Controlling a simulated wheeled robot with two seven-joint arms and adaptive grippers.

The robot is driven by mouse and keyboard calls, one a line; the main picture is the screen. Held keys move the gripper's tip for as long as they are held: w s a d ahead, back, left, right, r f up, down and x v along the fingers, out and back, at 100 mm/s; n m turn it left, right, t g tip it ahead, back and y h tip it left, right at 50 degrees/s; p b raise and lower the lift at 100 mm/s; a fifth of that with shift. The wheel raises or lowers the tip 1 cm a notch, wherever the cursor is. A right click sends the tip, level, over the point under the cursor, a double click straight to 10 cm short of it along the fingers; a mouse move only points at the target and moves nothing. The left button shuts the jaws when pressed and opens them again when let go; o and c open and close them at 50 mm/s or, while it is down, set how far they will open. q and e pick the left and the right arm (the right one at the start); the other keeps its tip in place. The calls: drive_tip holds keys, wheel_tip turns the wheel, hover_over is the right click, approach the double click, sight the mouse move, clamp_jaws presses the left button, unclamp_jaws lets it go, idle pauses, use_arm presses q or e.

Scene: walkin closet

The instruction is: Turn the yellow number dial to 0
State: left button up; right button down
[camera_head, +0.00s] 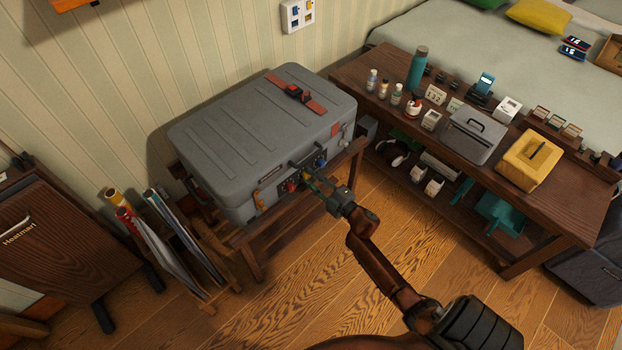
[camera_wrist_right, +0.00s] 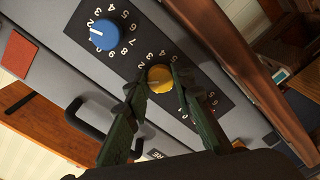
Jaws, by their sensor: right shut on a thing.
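The yellow dial (camera_wrist_right: 159,77) sits on a dark panel with white digits on the side of a grey suitcase (camera_head: 262,135). My right gripper (camera_wrist_right: 157,84) has its dark green fingers on either side of the dial and is shut on it. The fingers hide part of the digit ring, and I cannot read which number the dial points to. In the head view, my right gripper (camera_head: 313,181) reaches the front side of the suitcase and mostly hides the yellow dial. My left gripper is not in view.
A blue dial (camera_wrist_right: 103,35) is beside the yellow one. A black handle (camera_wrist_right: 97,122) stands out from the same side. The suitcase lies on a wooden rack (camera_head: 251,232). A low wooden table (camera_head: 545,222) with bottles and boxes is to the right. Floor in front is clear.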

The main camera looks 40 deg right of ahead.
drive_tip(key=shift+f+n, duration=0.15)
drive_tip(key=shift+n, duration=0.35)
drive_tip(key=shift+n+b, duration=0.3)
drive_tip(key=shift+n, duration=1.4)
use_arm(q)
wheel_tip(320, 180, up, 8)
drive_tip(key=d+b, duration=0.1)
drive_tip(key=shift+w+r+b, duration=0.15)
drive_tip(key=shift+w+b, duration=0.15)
drive_tip(key=shift+b, duration=0.05)
use_arm(e)
drive_tip(key=shift+n, duration=1.8)
drive_tip(key=c, duration=1.7)
unclamp_jaws()
drive_tip(key=shift+o, duration=0.2)
drive_tip(key=shift+s, duration=0.1)
